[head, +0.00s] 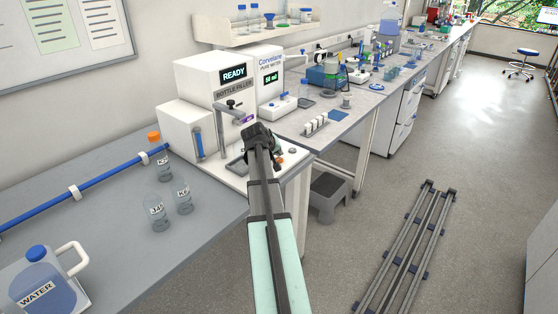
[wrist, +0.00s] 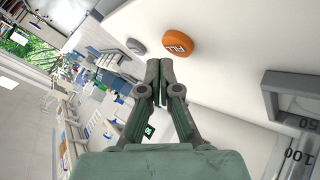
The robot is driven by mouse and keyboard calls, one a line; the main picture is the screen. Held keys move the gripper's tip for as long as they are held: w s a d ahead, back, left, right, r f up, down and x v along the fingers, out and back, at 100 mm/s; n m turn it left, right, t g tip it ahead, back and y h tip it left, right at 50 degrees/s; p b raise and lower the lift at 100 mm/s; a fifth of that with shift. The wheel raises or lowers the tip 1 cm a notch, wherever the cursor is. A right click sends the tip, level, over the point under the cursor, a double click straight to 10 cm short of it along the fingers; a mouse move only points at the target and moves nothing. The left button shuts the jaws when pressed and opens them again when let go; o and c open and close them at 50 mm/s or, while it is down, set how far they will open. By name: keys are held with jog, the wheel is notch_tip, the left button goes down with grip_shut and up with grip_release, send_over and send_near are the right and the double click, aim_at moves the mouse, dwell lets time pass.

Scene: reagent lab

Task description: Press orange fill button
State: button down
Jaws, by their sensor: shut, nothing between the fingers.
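The orange fill button (wrist: 177,41) is a round raised cap with dark "FILL" lettering on the white machine base in the wrist view. My gripper (wrist: 160,62) is shut and empty, its fingertips just below the button in that picture. Whether they touch it I cannot tell; a small gap shows in the picture. In the head view my gripper (head: 262,165) is at the front of the bottle filler (head: 222,75), whose display reads READY. A small orange spot, likely the button (head: 279,160), shows just right of the gripper.
A grey round button (wrist: 136,47) sits beside the orange one. A grey frame with a marked clear vessel (wrist: 292,128) is at the right of the wrist view. Labelled bottles (head: 183,197) stand left on the bench. A rack of white-capped vials (head: 317,124) stands to the right.

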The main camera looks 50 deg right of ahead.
aim_at(278, 160)
jog(key=shift+f, duration=0.1)
jog(key=shift+f, duration=0.35)
jog(key=shift+f+b, duration=0.4)
jog(key=shift+b, duration=0.1)
dwell(0.8)
jog(key=shift+r, duration=0.15)
jog(key=shift+r+p, duration=0.45)
jog(key=shift+r, duration=0.25)
jog(key=shift+r, duration=0.1)
jog(key=shift+r+p, duration=1.4)
jog(key=shift+r, duration=1.05)
